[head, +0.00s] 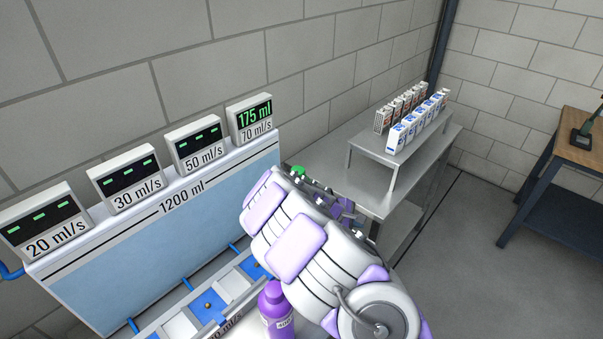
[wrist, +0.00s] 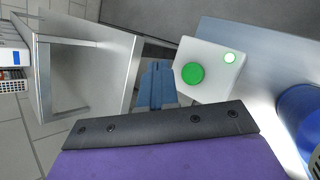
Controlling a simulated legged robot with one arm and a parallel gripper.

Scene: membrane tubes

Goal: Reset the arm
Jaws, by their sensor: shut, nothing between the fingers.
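My arm crosses the middle and lower right of the head view, in white and purple segments. Its far end is mostly hidden behind its own links. In the wrist view, the fingers of my gripper (wrist: 157,86) show as a narrow blue-grey pair past a dark bolted bar. They are together, with nothing seen between them. A white box with a green button (wrist: 192,73) and a small lit green disc is just right of the fingers. The green button (head: 297,170) also shows beside my arm in the head view.
The light-blue tank panel (head: 150,255) carries several flow displays; the 70 ml/s display (head: 251,118) reads 175 ml. A purple bottle (head: 275,312) stands close to my arm. A steel table (head: 335,165) holds a raised shelf with boxes (head: 415,120). Open floor lies right.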

